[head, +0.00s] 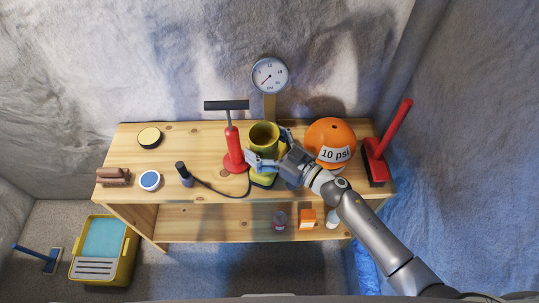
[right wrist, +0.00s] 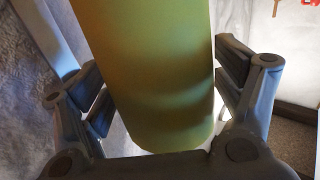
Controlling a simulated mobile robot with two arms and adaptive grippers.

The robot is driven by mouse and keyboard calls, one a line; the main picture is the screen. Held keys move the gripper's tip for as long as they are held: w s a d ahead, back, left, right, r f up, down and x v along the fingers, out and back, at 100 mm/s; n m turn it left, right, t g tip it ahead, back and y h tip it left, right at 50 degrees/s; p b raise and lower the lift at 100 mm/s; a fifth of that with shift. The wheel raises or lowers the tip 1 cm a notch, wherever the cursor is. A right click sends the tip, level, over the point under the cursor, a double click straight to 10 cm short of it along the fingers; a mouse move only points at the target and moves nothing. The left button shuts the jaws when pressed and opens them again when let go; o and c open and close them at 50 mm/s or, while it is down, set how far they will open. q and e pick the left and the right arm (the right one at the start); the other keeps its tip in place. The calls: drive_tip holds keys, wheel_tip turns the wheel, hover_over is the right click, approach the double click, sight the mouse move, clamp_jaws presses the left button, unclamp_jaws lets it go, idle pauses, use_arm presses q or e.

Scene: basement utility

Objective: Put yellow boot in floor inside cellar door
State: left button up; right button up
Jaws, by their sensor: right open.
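The yellow boot (head: 264,139) stands upright on the wooden bench top (head: 205,135), with its open top facing up. My right gripper (head: 268,150) reaches in from the lower right and is open, with one finger on each side of the boot's shaft. In the right wrist view the boot's shaft (right wrist: 155,75) fills the space between the open fingers (right wrist: 162,88). There a gap shows at the left pad; contact at the right pad is hard to judge. My left gripper is not in view. I cannot make out a cellar door.
A red pump (head: 233,148) stands close left of the boot, its hose running to a dark handle (head: 184,174). An orange ball (head: 331,134) and a red tool (head: 376,160) are to the right.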

drive_tip(key=shift+c, duration=0.3)
clamp_jaws()
drive_tip(key=shift+r, duration=0.15)
drive_tip(key=shift+r, duration=0.1)
